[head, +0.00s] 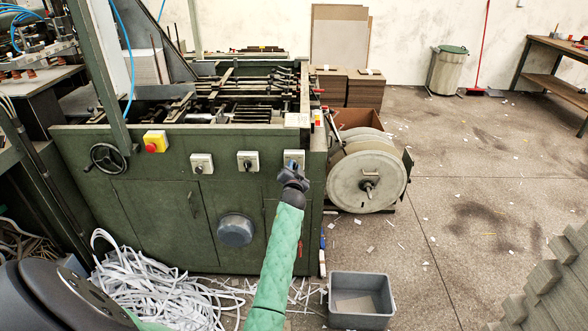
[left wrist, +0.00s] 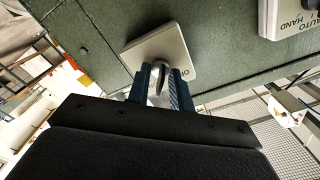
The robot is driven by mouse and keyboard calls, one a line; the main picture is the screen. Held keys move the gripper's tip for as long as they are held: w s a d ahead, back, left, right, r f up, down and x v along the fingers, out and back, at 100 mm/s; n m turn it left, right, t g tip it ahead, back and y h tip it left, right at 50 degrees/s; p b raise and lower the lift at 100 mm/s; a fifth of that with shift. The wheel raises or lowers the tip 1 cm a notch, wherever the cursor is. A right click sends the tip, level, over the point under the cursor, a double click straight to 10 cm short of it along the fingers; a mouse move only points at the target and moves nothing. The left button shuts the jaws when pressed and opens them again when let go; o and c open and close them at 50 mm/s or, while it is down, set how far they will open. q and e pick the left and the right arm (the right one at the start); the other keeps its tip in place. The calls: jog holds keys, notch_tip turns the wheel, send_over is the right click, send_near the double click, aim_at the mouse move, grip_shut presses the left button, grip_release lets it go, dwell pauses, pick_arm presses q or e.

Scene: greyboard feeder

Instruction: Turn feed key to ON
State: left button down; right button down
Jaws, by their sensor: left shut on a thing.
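The feed key (left wrist: 158,72) is a dark key or knob on a pale square switch plate (left wrist: 162,45) on the green machine front. My left gripper (left wrist: 161,82) is shut on the feed key, with one blue finger on each side of it. In the head view the left gripper (head: 292,172) is at the rightmost switch plate (head: 294,157) and covers its lower part. The plate's lettering is partly hidden by the fingers, so I cannot read which position the key points to. My right gripper is not in view.
Two similar switch plates (head: 247,161) (head: 201,163) sit to the left. One beside mine reads AUTO and HAND (left wrist: 290,14). A yellow box with a red button (head: 154,142), a handwheel (head: 108,158) and a large reel (head: 366,177) are nearby. A grey bin (head: 361,313) stands on the floor.

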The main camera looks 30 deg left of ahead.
pick_arm(q)
jog(key=shift+m, duration=0.6)
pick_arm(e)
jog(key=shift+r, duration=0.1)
pick_arm(q)
jog(key=c, duration=1.6)
grip_release()
jog(key=shift+a, duration=0.1)
jog(key=shift+f, duration=0.1)
